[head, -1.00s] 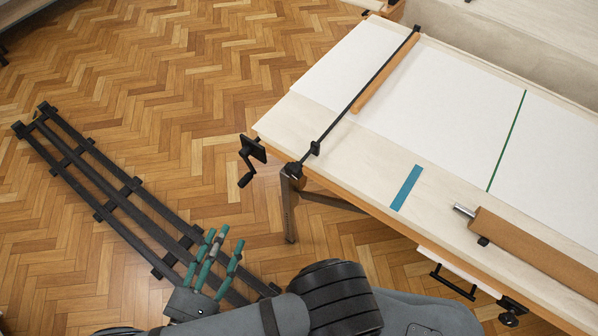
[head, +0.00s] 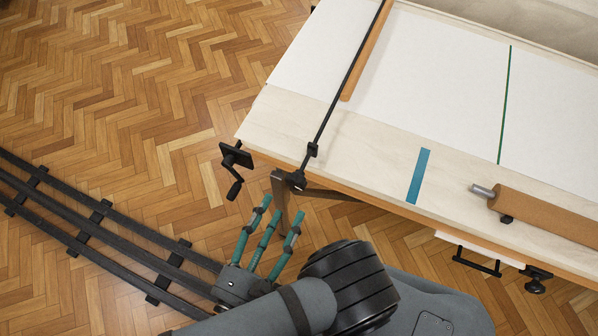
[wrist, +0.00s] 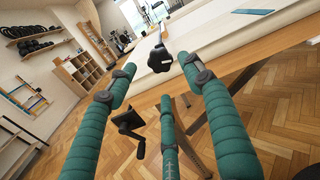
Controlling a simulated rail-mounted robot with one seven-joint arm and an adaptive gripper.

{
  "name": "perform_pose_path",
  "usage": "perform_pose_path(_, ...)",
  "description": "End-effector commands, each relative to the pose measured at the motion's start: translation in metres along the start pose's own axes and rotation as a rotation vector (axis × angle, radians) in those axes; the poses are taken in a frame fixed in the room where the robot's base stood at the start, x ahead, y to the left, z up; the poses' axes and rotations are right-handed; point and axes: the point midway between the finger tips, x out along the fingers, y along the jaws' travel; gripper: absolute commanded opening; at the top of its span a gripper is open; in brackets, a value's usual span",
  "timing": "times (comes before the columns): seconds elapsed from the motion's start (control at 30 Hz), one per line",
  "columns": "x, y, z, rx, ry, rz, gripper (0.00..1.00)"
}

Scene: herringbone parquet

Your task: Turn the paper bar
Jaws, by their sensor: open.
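A thin black bar (head: 340,85) lies across the white paper near the table's left end, with a wooden strip (head: 363,62) along its right side. A black knob (head: 296,181) sits at the bar's near end, at the table edge. In the wrist view the knob (wrist: 160,61) shows dark and lobed, just beyond the fingertips. My gripper (head: 279,212), with three teal fingers, is open and empty. It is just below the knob in the head view and appears apart from it. The bar's far end is cut off by the top of the head view.
A black hand crank (head: 235,168) sticks out at the table's left corner, close to my fingers; it also shows in the wrist view (wrist: 128,123). A table leg (head: 280,200) stands behind the fingers. A blue strip (head: 418,176) and a brown roll (head: 545,215) lie to the right.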

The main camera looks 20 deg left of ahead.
Motion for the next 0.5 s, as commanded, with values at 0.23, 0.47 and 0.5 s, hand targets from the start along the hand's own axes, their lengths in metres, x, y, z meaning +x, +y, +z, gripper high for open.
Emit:
perform_pose_path(0.23, 0.043, -0.002, 0.001, -0.002, -0.001, -0.007, 0.51)
perform_pose_path(0.47, 0.081, -0.001, 0.001, 0.000, 0.000, -0.004, 0.51)
perform_pose_path(0.5, 0.085, -0.001, 0.001, 0.001, -0.001, -0.004, 0.51)
